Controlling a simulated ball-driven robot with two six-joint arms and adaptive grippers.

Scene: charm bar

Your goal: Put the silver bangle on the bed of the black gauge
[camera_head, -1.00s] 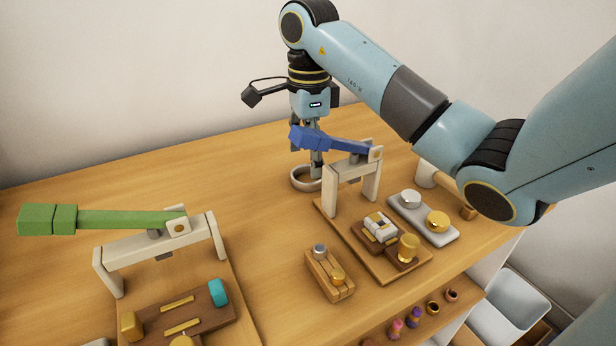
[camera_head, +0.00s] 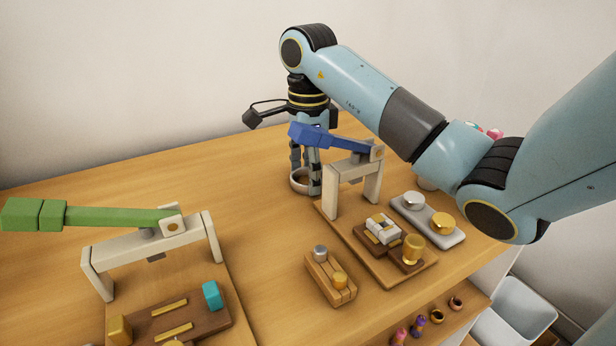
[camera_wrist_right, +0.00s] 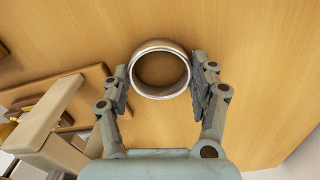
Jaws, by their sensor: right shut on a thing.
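The silver bangle (camera_head: 297,189) lies on the wooden table just left of the blue-handled press, partly hidden by my gripper's fingers. My right gripper (camera_head: 306,178) points down over it and is shut on it. In the right wrist view the bangle (camera_wrist_right: 160,94) is a round, open ring between the two fingers of the right gripper (camera_wrist_right: 161,76), which press on its outer sides. I cannot make out a black gauge in either view. My left gripper is out of view.
The blue-handled press (camera_head: 352,168) stands close to the right of my gripper. A green-handled press (camera_head: 150,240) is at the left. A grey tray (camera_head: 428,222) and a small wooden block (camera_head: 330,280) are nearer the front. The table between the presses is mostly clear.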

